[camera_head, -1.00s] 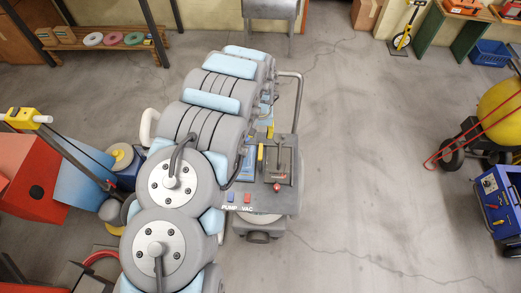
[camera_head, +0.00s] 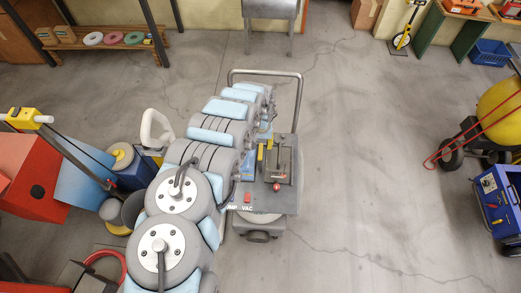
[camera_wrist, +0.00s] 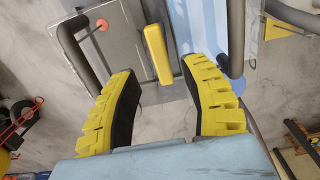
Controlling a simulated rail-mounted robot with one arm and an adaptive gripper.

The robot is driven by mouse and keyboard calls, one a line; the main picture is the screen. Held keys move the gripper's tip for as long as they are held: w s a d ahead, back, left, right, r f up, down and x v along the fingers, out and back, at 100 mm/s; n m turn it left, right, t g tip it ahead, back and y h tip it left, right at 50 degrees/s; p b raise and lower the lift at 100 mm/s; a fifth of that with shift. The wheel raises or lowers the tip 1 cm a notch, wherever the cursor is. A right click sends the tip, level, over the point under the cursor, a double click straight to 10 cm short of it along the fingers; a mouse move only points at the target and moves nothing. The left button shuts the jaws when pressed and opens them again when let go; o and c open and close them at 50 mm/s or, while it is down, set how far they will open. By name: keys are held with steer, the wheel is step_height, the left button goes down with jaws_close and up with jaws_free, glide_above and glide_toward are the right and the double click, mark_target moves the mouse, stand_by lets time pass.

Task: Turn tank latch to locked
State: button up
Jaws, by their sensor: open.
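The tank latch looks to be the upright yellow handle (camera_head: 260,155) on the grey machine cart, in the head view beside a blue panel. In the wrist view the yellow handle (camera_wrist: 157,54) stands on a grey plate, just ahead of and between my fingertips, apart from both. My gripper (camera_wrist: 155,78) is open and empty, with yellow ribbed fingers and black pads. In the head view my gripper is mostly hidden behind my arm; a yellow bit (camera_head: 269,143) beside the handle appears to be a fingertip. The latch's lock marking cannot be read.
The cart's deck carries a red-knobbed lever (camera_head: 277,187) and a red button (camera_head: 247,198) near a VAC label. A bent grey tube handle (camera_head: 265,73) rises at its back. A blue bin (camera_head: 489,53) stands far right. The floor right of the cart is clear.

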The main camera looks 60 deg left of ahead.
mark_target(260, 151)
steer(key=shift+f, duration=2.3)
jaws_close()
